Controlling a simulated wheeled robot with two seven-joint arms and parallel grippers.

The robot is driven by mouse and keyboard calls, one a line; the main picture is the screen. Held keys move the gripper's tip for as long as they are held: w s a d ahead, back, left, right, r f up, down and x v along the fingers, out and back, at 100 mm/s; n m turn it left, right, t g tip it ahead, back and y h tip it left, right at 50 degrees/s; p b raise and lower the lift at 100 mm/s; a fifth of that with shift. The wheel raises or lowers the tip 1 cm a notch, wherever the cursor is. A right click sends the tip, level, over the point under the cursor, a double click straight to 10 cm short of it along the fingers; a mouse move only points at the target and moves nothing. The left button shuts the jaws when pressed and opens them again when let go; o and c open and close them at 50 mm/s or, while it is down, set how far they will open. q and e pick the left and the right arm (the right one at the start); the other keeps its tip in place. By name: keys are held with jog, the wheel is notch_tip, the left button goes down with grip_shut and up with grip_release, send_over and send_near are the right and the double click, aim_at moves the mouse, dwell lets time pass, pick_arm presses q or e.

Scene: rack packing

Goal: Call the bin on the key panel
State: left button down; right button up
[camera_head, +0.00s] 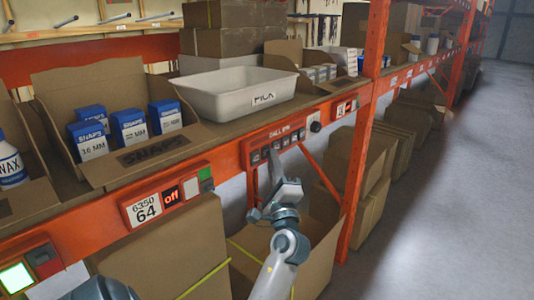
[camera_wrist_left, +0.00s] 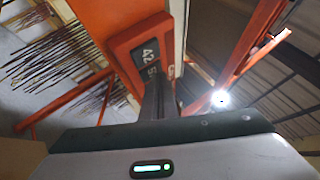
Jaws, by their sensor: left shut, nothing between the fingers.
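The orange-red key panel (camera_head: 278,146) labelled "CALL BIN" is on the shelf's front beam, with a row of small dark keys and a black round knob (camera_head: 316,126) at its right. My left gripper (camera_head: 274,158) is shut and empty, its fingertips pointing up at the left part of the key row and covering some of it. I cannot tell whether they touch a key. In the left wrist view the shut fingers (camera_wrist_left: 158,98) reach toward an orange-framed panel (camera_wrist_left: 124,42) with dark, partly readable faces. A white bin (camera_head: 235,102) marked "PICK" stands on the shelf above.
A box of blue-and-white cartons (camera_head: 129,128) stands left on the shelf. An orange upright (camera_head: 366,110) rises right of the panel. Cardboard boxes (camera_head: 318,258) sit below; the right aisle floor is clear.

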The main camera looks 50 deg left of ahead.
dwell(0.6)
pick_arm(q)
jog(key=shift+d, duration=0.75)
jog(key=shift+w+d+b, duration=0.2)
jog(key=shift+d+b, duration=0.15)
jog(key=shift+d, duration=0.9)
jog(key=shift+w+d+b, duration=0.15)
jog(key=shift+d+b, duration=0.15)
jog(key=shift+d, duration=0.95)
